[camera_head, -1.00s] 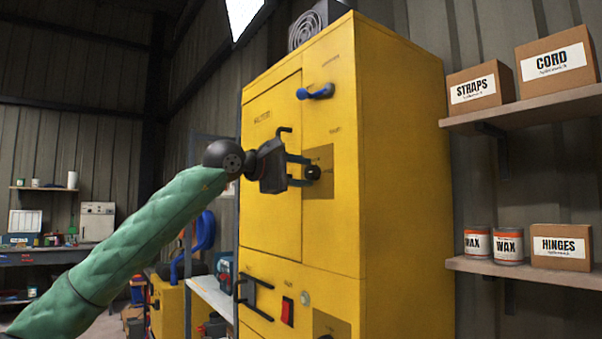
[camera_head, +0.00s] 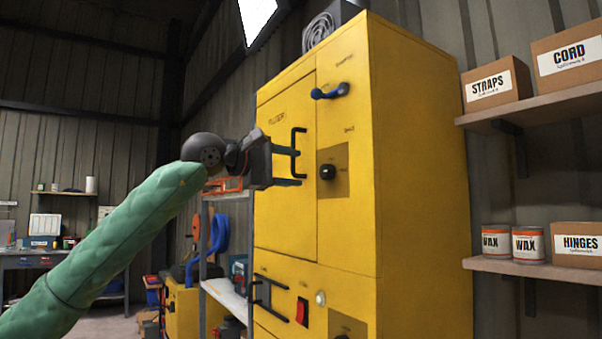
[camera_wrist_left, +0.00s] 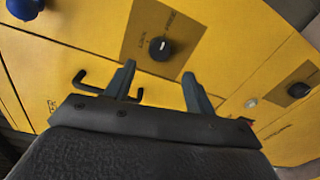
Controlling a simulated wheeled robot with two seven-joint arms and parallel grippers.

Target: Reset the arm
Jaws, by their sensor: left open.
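My left gripper (camera_head: 298,167) is open and empty in front of the tall yellow cabinet (camera_head: 420,160). In the head view its fingers point right, to the left of the black round knob (camera_head: 327,171), with a gap between. In the left wrist view my left gripper (camera_wrist_left: 159,72) has its two fingers apart, and the knob (camera_wrist_left: 161,48) lies beyond them on its dark square plate. The black door handle (camera_head: 303,152) is partly behind the fingers. My right gripper is not in view.
A blue lever handle (camera_head: 331,91) sticks out above the knob. A lower black handle (camera_head: 270,298) and a red switch (camera_head: 302,311) are below. Shelves with boxes and wax tins (camera_head: 528,245) stand right. Open room lies left, before a far workbench (camera_head: 50,262).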

